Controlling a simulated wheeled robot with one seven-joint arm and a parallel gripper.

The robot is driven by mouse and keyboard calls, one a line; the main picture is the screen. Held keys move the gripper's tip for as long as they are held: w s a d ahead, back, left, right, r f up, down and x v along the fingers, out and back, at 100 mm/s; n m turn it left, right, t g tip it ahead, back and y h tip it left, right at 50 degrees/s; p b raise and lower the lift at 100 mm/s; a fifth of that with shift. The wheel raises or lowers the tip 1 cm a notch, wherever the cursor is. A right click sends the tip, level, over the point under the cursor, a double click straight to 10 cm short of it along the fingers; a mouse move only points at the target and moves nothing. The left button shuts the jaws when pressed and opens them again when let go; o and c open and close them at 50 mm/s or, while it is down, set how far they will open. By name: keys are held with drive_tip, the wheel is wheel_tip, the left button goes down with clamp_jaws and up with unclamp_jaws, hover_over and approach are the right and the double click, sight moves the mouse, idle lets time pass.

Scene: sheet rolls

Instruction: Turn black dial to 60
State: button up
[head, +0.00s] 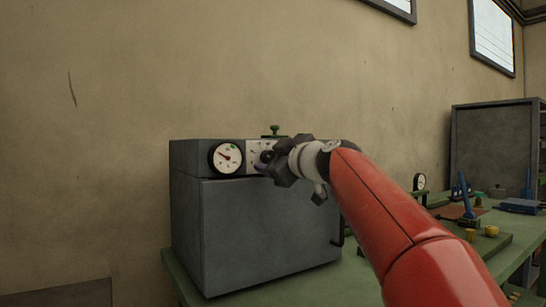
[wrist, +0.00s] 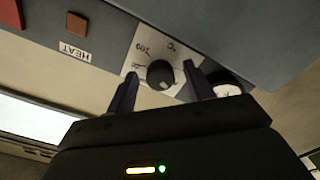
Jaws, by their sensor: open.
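The black dial (wrist: 160,74) is a round knob on a pale scale plate (wrist: 138,47) with printed numbers, on the front of a grey box. In the wrist view my gripper (wrist: 156,82) is open, with one dark finger on either side of the dial. I cannot tell whether the fingers touch it. In the head view my gripper (head: 273,162) is at the upper front of the grey box (head: 265,235), and it mostly hides the dial. The scale plate partly shows there. The numbers are too small to read surely, and the dial's pointer setting is unclear.
A white round gauge (head: 226,157) sits left of the plate in the head view. The wrist view shows a "HEAT" label (wrist: 74,51) and a reddish square button (wrist: 77,24). The box stands on a green bench (head: 345,283); tools lie farther right.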

drive_tip(key=c, duration=1)
drive_tip(key=shift+o, duration=0.2)
drive_tip(key=shift+f+m, duration=0.1)
drive_tip(key=shift+m, duration=0.2)
drive_tip(key=m+b, duration=0.1)
drive_tip(key=m, duration=1.1)
drive_tip(key=m+p, duration=0.1)
drive_tip(key=m, duration=0.4)
drive_tip(key=shift+a, duration=0.1)
drive_tip(key=shift+m, duration=0.3)
